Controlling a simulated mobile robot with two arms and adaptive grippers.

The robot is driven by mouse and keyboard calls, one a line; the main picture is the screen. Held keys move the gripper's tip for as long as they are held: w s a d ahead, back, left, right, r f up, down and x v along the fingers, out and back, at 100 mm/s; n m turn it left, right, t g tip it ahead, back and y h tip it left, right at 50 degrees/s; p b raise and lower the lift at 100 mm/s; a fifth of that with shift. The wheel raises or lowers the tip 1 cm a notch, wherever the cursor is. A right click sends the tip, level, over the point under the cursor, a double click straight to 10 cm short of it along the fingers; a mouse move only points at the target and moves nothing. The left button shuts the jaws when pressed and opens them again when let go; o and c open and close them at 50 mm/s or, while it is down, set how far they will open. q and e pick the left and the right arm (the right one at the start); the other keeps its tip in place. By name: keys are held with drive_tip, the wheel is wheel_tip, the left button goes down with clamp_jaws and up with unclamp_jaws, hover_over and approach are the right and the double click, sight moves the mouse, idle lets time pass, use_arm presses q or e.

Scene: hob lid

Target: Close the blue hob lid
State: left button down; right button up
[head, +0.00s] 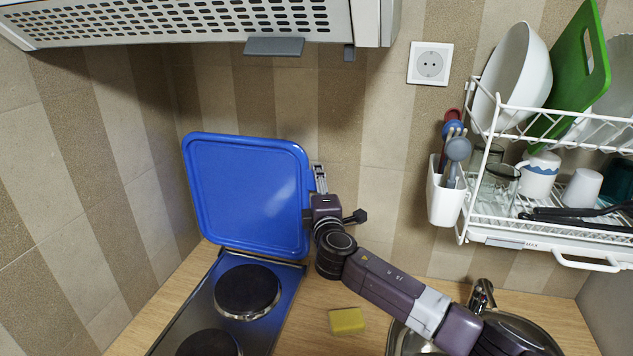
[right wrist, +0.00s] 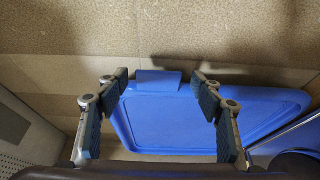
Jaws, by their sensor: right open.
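The blue hob lid (head: 248,190) stands raised, close to the tiled wall behind the hob (head: 268,312). In the right wrist view the lid (right wrist: 170,122) fills the lower middle, with a small blue tab (right wrist: 158,80) at its edge. My right gripper (head: 319,178) is at the lid's right edge in the head view, partly hidden by its own wrist. In the right wrist view its fingers (right wrist: 161,82) are apart, one on each side of the tab. I cannot tell whether they touch the lid. My left gripper is out of view.
The hob has dark round plates (head: 247,290). A yellow sponge (head: 346,320) lies on the wooden counter, beside the sink (head: 520,330). A dish rack (head: 545,225) hangs on the wall at right. The range hood (head: 190,22) overhangs above the lid. A socket (head: 430,64) is on the wall.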

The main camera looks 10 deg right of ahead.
drive_tip(key=shift+w+r, duration=0.1)
drive_tip(key=shift+w, duration=0.25)
drive_tip(key=shift+w, duration=0.1)
drive_tip(key=shift+c, duration=0.7)
clamp_jaws()
drive_tip(key=s+a+f+n+t+b, duration=0.1)
drive_tip(key=s+a+t+b, duration=0.1)
drive_tip(key=s+b, duration=0.5)
drive_tip(key=s+a+f+n+t+y+b, duration=0.1)
drive_tip(key=s+a+f+t+b, duration=0.1)
drive_tip(key=s+b, duration=0.5)
drive_tip(key=a+t+b, duration=0.1)
drive_tip(key=b, duration=0.3)
drive_tip(key=shift+a+n, duration=0.4)
